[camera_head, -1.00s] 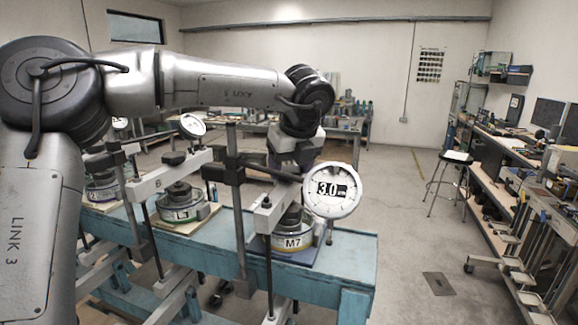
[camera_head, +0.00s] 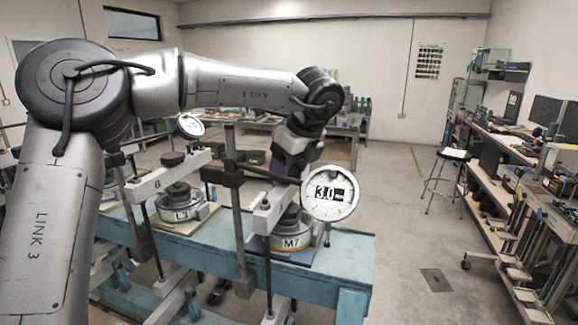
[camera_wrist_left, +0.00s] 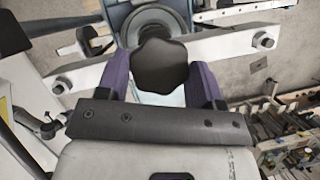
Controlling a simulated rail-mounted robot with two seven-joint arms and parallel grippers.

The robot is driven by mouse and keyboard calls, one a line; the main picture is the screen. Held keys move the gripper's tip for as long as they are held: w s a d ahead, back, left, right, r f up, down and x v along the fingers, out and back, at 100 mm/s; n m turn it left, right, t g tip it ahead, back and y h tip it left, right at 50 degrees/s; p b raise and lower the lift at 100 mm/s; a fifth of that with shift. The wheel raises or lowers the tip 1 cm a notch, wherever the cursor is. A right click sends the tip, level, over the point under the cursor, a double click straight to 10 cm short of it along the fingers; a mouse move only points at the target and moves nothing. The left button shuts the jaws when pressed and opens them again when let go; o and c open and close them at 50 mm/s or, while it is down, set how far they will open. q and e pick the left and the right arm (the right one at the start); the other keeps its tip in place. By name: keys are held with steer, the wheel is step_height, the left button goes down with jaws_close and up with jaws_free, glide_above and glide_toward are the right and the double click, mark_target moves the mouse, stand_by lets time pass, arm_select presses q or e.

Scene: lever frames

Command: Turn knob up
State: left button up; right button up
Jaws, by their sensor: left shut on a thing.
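The knob (camera_wrist_left: 160,66), black with a lobed rim, shows in the left wrist view between the purple fingers of my left gripper (camera_wrist_left: 162,78). The gripper is shut on it, with one finger at each side. In the head view my left gripper (camera_head: 296,158) comes down behind the round dial gauge (camera_head: 331,192), which reads about 3.0. The knob and fingertips are hidden there by the gauge and the frame. Below stands a round unit labelled M7 (camera_head: 292,243) on the blue bench. My right gripper is not in view.
The blue bench (camera_head: 340,262) carries neighbouring lever frames, one with a unit labelled L3 (camera_head: 181,214) and another gauge (camera_head: 190,126). A pale crossbar (camera_wrist_left: 235,40) runs beside the knob. Open floor lies right of the bench, with a stool (camera_head: 447,170) and cluttered shelves beyond.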

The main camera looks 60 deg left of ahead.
arm_select(q)
steer(key=o, duration=0.9)
steer(key=shift+d+r, duration=0.2)
steer(key=shift+r, duration=0.3)
steer(key=p+v, duration=0.4)
steer(key=v, duration=0.8)
steer(key=shift+w+r, duration=0.1)
steer(key=shift+r, duration=0.25)
steer(key=shift+d, duration=0.1)
